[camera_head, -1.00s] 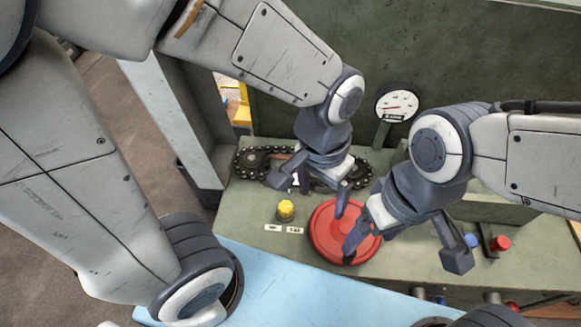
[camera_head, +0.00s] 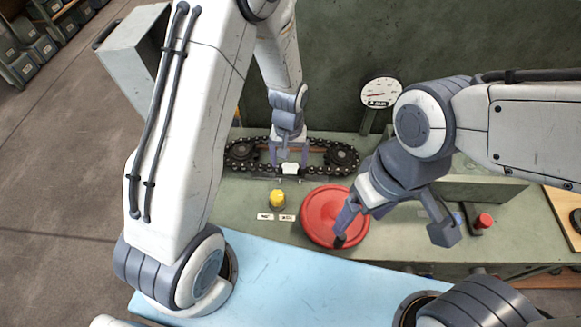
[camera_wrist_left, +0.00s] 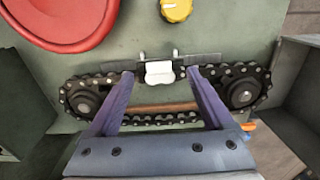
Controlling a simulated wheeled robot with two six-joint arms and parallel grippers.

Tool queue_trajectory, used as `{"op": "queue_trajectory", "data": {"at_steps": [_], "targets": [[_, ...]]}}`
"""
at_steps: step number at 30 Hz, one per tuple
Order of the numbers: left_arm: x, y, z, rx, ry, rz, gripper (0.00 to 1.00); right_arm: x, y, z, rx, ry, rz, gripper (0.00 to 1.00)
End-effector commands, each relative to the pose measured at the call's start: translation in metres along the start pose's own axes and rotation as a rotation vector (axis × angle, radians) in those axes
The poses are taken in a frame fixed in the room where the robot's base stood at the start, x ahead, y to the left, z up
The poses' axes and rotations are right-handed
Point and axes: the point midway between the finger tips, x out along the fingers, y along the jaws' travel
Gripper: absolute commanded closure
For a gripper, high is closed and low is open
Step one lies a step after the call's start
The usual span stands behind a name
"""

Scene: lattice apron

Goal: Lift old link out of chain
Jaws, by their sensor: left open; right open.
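A dark chain (camera_head: 243,166) runs around two sprockets at the back of the bench. A white link (camera_head: 291,169) sits in the middle of its near run; it also shows in the left wrist view (camera_wrist_left: 159,73). My left gripper (camera_head: 289,162) is open above the chain. In the left wrist view its fingers (camera_wrist_left: 160,74) stand on either side of the white link, with gaps visible on both sides. Whether the tips reach the link's height I cannot tell. My right gripper (camera_head: 392,235) is open and empty, with one finger over the red disc (camera_head: 320,213).
A yellow knob (camera_head: 277,199) and two small labels (camera_head: 265,217) are in front of the chain. A round gauge (camera_head: 381,92) stands behind it at the right. A red button (camera_head: 483,221) is at the right. The blue surface (camera_head: 290,275) in front is clear.

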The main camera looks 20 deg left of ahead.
Motion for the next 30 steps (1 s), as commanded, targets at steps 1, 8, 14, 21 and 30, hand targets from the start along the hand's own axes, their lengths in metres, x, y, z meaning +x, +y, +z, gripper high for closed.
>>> {"op": "queue_trajectory", "data": {"at_steps": [1, 8, 14, 21, 30], "targets": [[0.004, 0.0, 0.001, 0.001, -0.003, -0.001, 0.15, -0.003, 0.0, 0.0, 0.0, 0.0, 0.0, 0.19], [0.035, 0.002, 0.001, 0.001, -0.005, -0.002, 0.15, -0.013, -0.001, -0.001, 0.0, 0.0, 0.0, 0.19], [0.049, 0.002, 0.0, 0.001, 0.0, 0.0, 0.15, -0.014, -0.001, -0.001, 0.0, 0.0, 0.0, 0.19], [0.049, 0.002, 0.0, 0.001, 0.0, 0.0, 0.3, -0.014, -0.001, -0.001, 0.0, 0.0, 0.0, 0.19], [0.048, 0.002, 0.0, 0.001, 0.0, 0.0, 1.0, -0.014, -0.001, -0.001, 0.0, 0.0, 0.0, 0.19]]}}
